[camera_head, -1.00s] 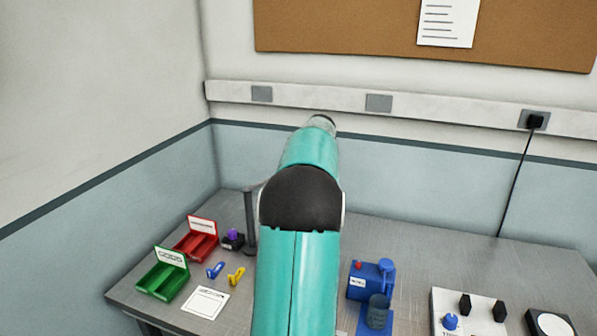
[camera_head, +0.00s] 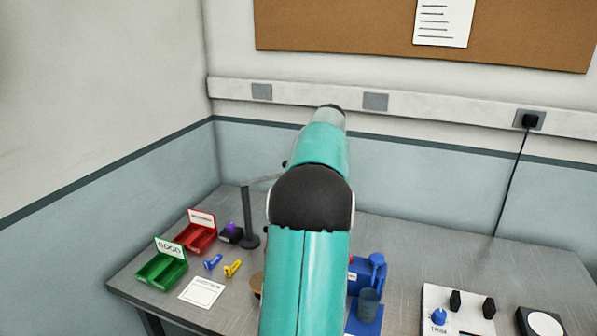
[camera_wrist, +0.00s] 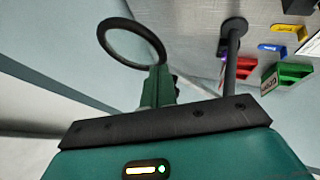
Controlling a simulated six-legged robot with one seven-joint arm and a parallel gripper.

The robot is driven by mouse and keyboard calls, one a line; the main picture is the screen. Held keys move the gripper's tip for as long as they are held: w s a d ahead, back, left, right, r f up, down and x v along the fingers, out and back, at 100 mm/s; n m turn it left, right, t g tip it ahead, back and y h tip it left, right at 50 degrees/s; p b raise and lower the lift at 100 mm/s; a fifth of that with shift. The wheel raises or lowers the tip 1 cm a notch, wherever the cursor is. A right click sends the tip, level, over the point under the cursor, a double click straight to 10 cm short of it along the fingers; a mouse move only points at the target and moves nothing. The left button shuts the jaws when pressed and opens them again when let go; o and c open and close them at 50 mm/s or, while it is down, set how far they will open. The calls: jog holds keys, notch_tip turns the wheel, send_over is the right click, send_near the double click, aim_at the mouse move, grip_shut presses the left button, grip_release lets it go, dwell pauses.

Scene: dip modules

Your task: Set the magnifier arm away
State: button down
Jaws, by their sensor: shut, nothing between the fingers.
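The magnifier arm's dark upright post (camera_head: 247,218) stands on the bench near the back left. A thin rod (camera_head: 262,179) runs right from its top and passes behind my arm, which hides the lens in the head view. In the wrist view the round dark lens ring (camera_wrist: 108,28) is just beyond my gripper (camera_wrist: 160,76), with the post (camera_wrist: 232,45) to the right. My fingers are shut and empty, close to the ring's near edge. I cannot tell whether they touch it.
Left on the bench are a green bin (camera_head: 160,270), a red bin (camera_head: 186,243), blue (camera_head: 212,262) and yellow (camera_head: 233,268) parts and a card (camera_head: 202,290). A blue device (camera_head: 370,275) and a knob panel (camera_head: 450,305) stand right. A wall closes the left.

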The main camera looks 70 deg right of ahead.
jog(key=s+r, duration=0.6)
jog(key=w+a+r+y, duration=0.1)
jog(key=w+a+r, duration=0.2)
jog(key=w+a, duration=1.3)
jog(key=w+a+y, duration=0.1)
jog(key=w+a, duration=0.2)
jog(key=a, duration=0.5)
jog(key=w+a, duration=0.2)
jog(key=a, duration=0.7)
jog(key=s+a+f+y, duration=0.1)
jog(key=a+f, duration=0.1)
jog(key=a, duration=0.9)
jog(key=s+a+f, duration=0.1)
jog(key=a+f, duration=0.2)
jog(key=a, duration=0.7)
jog(key=s+a+f, duration=0.4)
jog(key=s+a, duration=0.1)
jog(key=a, duration=0.1)
jog(key=s+a+f+m+y, duration=0.1)
jog(key=s+a+f, duration=0.3)
jog(key=a, duration=0.3)
jog(key=shift+s+a, duration=0.3)
jog(key=shift+s, duration=0.2)
